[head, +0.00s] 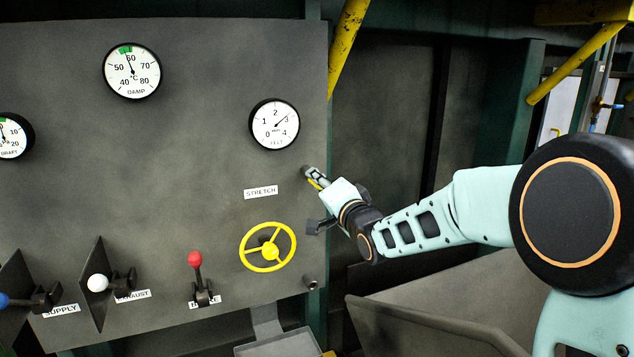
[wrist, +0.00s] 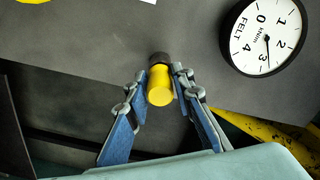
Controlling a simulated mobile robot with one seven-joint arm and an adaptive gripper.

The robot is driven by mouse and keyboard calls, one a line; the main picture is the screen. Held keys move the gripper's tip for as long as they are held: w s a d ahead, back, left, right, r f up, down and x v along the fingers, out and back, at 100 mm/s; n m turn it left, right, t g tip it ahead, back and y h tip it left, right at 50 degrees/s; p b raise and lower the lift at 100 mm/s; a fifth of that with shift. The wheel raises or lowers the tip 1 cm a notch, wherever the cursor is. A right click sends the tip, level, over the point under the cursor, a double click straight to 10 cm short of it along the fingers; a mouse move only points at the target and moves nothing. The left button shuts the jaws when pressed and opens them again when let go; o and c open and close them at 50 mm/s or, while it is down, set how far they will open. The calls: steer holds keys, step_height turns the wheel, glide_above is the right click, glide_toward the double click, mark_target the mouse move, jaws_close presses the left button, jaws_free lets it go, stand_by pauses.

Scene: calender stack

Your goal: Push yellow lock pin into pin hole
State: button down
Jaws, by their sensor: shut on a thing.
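The yellow lock pin (wrist: 160,87) is between the fingers of my gripper (wrist: 159,73), which is shut on it. Its far end meets a dark round collar (wrist: 159,59) at the grey panel. That collar hides the pin hole, and I cannot tell how deep the pin sits. In the head view my gripper (head: 316,178) is at the panel's right edge, right of the STRETCH label. Only a sliver of yellow shows there between the fingers.
The grey panel (head: 200,150) carries the FELT gauge (head: 274,124) above left of my gripper and a yellow handwheel (head: 267,247) below left. Several levers line the panel's lower part. A yellow bar (head: 346,45) runs behind the panel's right edge.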

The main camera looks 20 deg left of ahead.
steer(key=shift+v, duration=2.65)
